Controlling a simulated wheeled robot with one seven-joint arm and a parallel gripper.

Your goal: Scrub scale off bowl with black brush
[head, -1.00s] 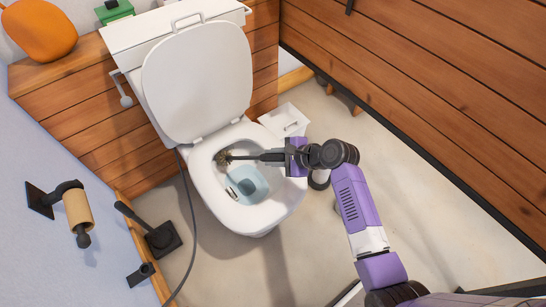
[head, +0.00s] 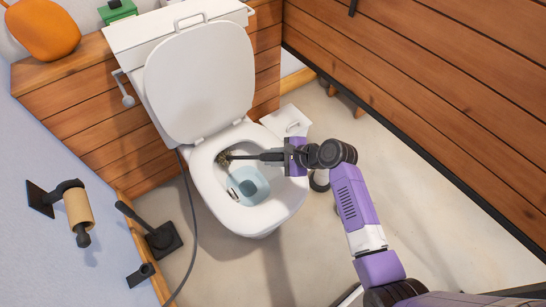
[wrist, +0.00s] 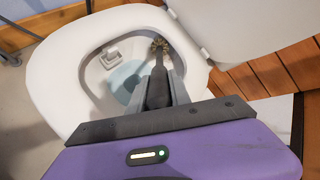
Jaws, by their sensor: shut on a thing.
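The white toilet bowl (head: 276,215) stands with its lid up and pale blue water (head: 250,183) inside. The black brush (head: 245,157) lies almost level across the bowl opening, its far end at the inner wall. A mottled tan-and-dark clump (head: 223,158) shows at that end; I cannot tell how much is bristles and how much scale. It also shows in the wrist view (wrist: 160,46). My gripper (head: 275,156) is over the right part of the seat, shut on the brush handle (wrist: 157,85).
A small white holder (head: 232,193) hangs inside the bowl's front left. The raised lid (head: 198,80) stands behind. A white box (head: 288,121) is right of the bowl. A paper roll (head: 78,208), a black floor stand (head: 164,239) and a grey cable (head: 193,225) are at left.

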